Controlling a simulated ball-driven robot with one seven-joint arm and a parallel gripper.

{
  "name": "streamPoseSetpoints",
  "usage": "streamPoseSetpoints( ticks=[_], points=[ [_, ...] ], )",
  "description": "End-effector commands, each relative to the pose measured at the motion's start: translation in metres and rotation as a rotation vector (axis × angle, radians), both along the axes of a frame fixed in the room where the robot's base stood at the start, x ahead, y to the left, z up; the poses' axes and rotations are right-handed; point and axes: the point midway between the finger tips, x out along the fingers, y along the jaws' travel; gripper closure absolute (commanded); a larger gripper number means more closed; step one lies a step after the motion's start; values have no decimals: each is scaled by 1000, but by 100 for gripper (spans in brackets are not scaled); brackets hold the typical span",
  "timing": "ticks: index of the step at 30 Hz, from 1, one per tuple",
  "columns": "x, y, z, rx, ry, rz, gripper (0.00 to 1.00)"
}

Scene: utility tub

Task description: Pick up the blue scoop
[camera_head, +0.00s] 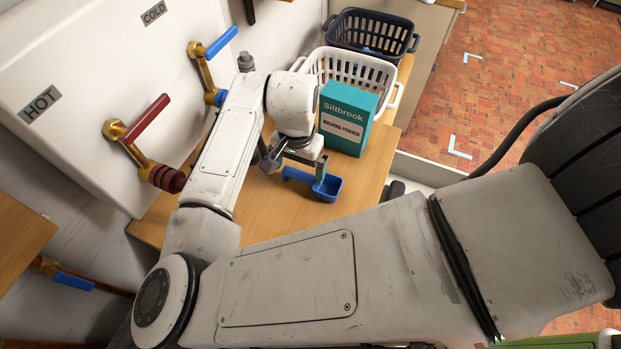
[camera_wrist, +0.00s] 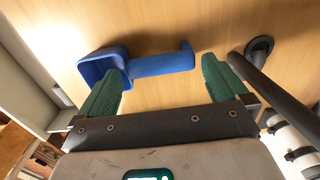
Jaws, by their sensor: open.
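The blue scoop (camera_head: 328,189) lies on the wooden counter in front of the washing powder box, its handle pointing left in the head view. In the wrist view the scoop (camera_wrist: 163,66) has its square cup at left and its handle running right, with an upturned end. My gripper (camera_wrist: 160,67) is open, with green fingers spread wide. The left fingertip overlaps the cup's lower right edge in the picture, and the right fingertip lies just beyond the handle's end. Nothing is held. Whether a finger touches the scoop I cannot tell.
The teal washing powder box (camera_head: 345,119) stands close behind the scoop. A white basket (camera_head: 392,101) and a dark basket (camera_head: 400,47) stand farther back. Red-handled (camera_head: 145,120) and blue-handled (camera_head: 221,42) taps line the left wall. Bare counter (camera_head: 272,215) lies in front of the scoop.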

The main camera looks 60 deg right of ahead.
Motion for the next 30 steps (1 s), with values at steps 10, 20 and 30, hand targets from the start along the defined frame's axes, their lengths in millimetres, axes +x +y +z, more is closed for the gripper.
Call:
streamPoseSetpoints(
  ticks=[10, 20, 30],
  points=[
    [-1, 0, -36, 2, 1, 2, 0],
    [-1, 0, -36, 1, 1, 2, 12],
    [-1, 0, -36, 1, 0, 2, 37]
  ],
)
